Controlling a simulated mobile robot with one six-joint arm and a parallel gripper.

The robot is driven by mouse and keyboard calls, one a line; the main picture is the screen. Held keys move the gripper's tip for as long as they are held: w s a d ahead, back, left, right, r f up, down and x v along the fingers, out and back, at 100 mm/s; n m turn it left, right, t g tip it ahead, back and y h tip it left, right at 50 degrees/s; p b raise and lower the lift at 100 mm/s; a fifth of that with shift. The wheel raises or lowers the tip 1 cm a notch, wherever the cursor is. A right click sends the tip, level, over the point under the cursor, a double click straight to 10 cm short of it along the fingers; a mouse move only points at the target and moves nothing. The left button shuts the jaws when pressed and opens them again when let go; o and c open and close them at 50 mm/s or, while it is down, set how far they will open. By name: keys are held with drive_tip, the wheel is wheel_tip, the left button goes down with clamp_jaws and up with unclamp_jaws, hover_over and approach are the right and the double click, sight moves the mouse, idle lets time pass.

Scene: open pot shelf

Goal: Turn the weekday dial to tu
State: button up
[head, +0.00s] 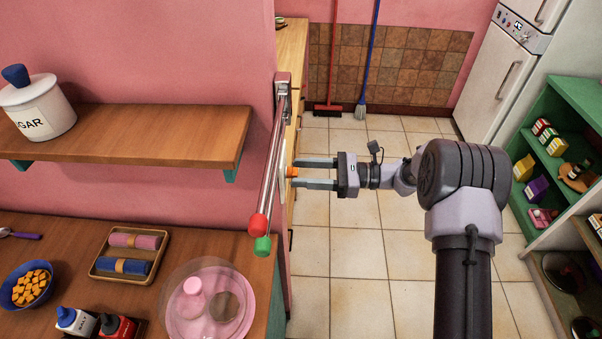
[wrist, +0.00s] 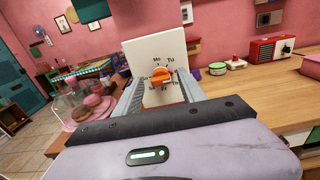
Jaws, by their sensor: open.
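The weekday dial is a white plate (wrist: 150,50) with an orange knob (wrist: 161,78) and small dark day letters around it. In the wrist view "Mo" and "Tu" read above the knob, and others at its sides are small. I cannot tell surely which day the knob points to. In the head view the plate is nearly edge-on at the wall end, with the orange knob (head: 292,171) facing right. My gripper (head: 299,173) is open, its two fingers on either side of the knob. Contact with the knob cannot be made out.
Two rods with red (head: 258,224) and green (head: 262,245) ends stick out just left of the dial. A wooden shelf (head: 160,135) holds a sugar pot (head: 38,108). Tiled floor lies open beneath my arm.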

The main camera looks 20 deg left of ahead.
drive_tip(key=shift+s+a, duration=0.1)
drive_tip(key=shift+a, duration=0.4)
clamp_jaws()
drive_tip(key=shift+n+b, duration=0.3)
drive_tip(key=shift+b, duration=0.05)
drive_tip(key=n+b, duration=0.7)
drive_tip(key=n, duration=0.1)
drive_tip(key=shift+s+f, duration=0.1)
drive_tip(key=shift+n+b, duration=0.3)
